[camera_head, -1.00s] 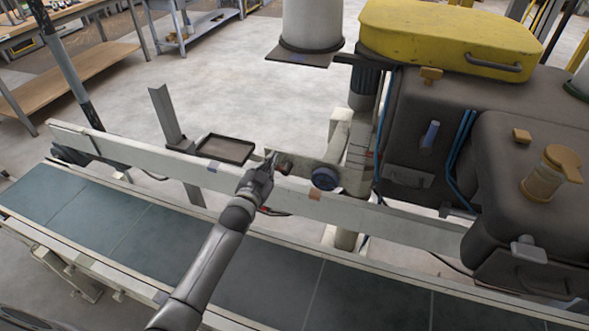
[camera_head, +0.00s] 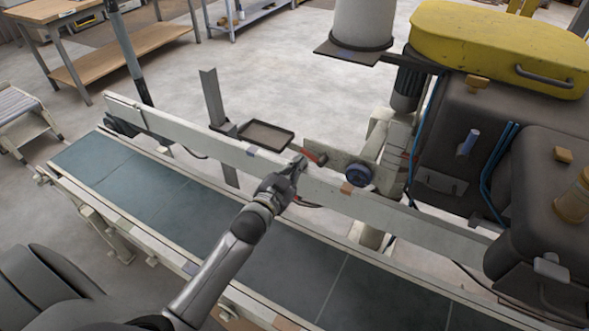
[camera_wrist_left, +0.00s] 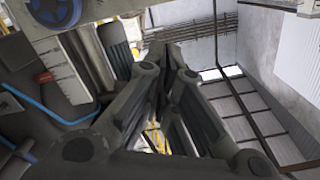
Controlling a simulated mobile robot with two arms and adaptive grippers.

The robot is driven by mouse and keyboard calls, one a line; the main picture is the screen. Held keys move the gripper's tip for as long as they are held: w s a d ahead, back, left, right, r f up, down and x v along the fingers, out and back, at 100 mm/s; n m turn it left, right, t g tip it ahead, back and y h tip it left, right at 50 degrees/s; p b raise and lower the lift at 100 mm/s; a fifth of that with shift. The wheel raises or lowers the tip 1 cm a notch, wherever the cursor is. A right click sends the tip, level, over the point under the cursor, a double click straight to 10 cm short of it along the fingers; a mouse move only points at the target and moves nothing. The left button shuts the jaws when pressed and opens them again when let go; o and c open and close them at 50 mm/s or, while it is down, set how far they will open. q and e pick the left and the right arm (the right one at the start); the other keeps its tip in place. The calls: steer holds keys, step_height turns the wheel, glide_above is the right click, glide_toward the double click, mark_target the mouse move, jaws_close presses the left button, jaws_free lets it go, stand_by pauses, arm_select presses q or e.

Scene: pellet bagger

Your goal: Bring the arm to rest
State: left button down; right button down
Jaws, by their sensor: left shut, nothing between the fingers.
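My left gripper (camera_head: 298,164) is shut and empty. In the head view it is above the near side of the conveyor's pale side rail (camera_head: 330,195), beside a red lever (camera_head: 315,157) on a small plate. A blue round knob (camera_head: 358,175) is a little to its right. I cannot tell if the fingertips touch the lever or the rail. In the left wrist view the gripper's fingers (camera_wrist_left: 172,75) come together in the middle, with nothing between them. The blue knob also shows in the left wrist view (camera_wrist_left: 45,20). My right gripper is not in view.
The green conveyor belt (camera_head: 180,205) runs under my left arm. A small dark tray (camera_head: 265,136) sits behind the rail. The dark machine with a yellow cover (camera_head: 490,45) stands at the right. Open floor (camera_head: 270,80) lies behind; a workbench (camera_head: 110,55) stands at the back left.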

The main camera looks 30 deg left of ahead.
arm_select(q)
steer(key=shift+s, duration=0.45)
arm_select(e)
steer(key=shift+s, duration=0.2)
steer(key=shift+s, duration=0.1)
